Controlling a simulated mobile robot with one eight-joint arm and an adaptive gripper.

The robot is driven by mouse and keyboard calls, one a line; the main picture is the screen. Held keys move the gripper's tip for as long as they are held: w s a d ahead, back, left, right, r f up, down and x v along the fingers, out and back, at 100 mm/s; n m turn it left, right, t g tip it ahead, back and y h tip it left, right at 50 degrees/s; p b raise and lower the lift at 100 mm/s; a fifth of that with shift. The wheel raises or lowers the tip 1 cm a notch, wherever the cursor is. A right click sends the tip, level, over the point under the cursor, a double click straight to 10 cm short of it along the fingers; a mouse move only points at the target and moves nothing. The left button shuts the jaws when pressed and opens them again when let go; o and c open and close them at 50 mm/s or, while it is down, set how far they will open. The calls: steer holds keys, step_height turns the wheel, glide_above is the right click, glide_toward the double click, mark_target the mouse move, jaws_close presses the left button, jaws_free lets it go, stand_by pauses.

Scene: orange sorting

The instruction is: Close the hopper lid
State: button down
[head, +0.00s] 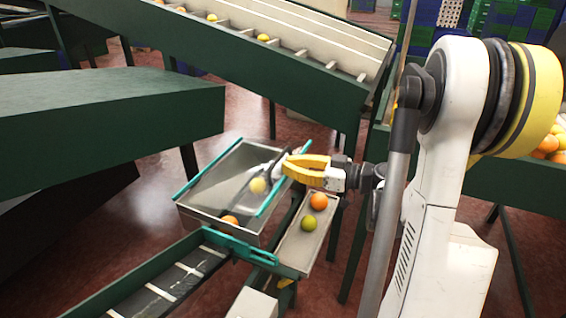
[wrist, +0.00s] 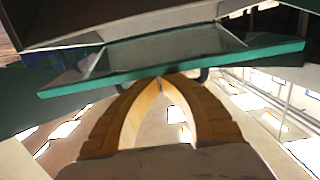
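The hopper (head: 222,180) is a grey metal tray with teal rims at the centre of the head view. I cannot tell for sure which panel is the lid. My gripper (head: 287,168), with yellow fingers, is at the hopper's right rim. In the wrist view the fingertips (wrist: 160,80) meet just at the lower edge of a teal-edged grey panel (wrist: 250,52). They look shut with nothing between them; whether they touch the panel is unclear.
A narrow side tray (head: 295,245) holds an orange (head: 318,201) and a yellow-green fruit (head: 309,223). A dark cleated conveyor (head: 165,285) runs at the lower left. Large green sorting tables (head: 100,110) stand left and behind. Red floor shows between them.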

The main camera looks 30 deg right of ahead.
steer(key=shift+s+d+f+b, duration=0.15)
steer(key=shift+f+b, duration=0.1)
steer(key=shift+f, duration=0.25)
steer(key=shift+s+f+b, duration=0.1)
steer(key=shift+f+b, duration=0.15)
steer(key=shift+f, duration=0.2)
